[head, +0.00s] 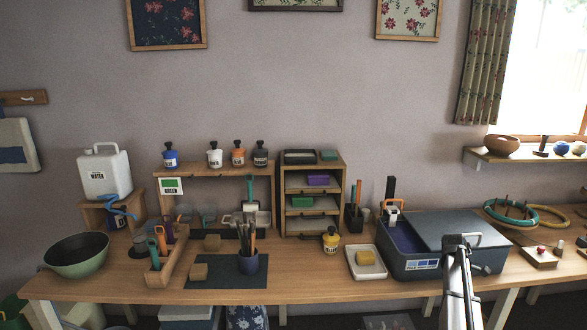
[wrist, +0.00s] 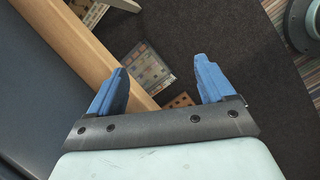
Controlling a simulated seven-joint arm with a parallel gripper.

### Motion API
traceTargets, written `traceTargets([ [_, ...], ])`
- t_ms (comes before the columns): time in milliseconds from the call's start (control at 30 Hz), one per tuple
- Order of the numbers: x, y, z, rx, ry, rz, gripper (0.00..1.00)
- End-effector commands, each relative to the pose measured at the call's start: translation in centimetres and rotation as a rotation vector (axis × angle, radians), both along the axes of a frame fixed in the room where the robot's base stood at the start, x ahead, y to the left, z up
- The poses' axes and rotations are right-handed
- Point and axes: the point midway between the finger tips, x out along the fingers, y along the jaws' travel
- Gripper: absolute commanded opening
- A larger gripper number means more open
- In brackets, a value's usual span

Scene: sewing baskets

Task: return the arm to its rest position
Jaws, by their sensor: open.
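My gripper (wrist: 163,72) shows in the wrist view with its two blue fingers spread wide. Nothing is between the fingers. Beyond them are a dark floor and a wooden edge, so the gripper points downward, clear of any object. In the head view my arm (head: 459,290) rises from the bottom edge at the right, in front of the blue-grey bin. I cannot make out the fingers in that view.
The wooden table (head: 310,290) runs across the head view. A blue-grey bin (head: 455,262), a white tray (head: 365,262), a drawer rack (head: 312,195), a pen cup (head: 249,263) and a green bowl (head: 76,256) stand on it. A patterned sheet (wrist: 147,70) lies below the fingers.

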Motion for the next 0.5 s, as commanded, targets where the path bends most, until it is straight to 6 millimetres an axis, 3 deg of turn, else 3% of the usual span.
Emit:
traceTargets([
  [100, -1.6, 3.9, -4.8, 0.033, 0.01, -0.051, 0.82],
  [267, -3.7, 8.9, -10.6, 0.071, 0.024, -0.133, 0.82],
  [500, -8.4, 16.3, -18.5, 0.117, 0.058, -0.267, 0.82],
])
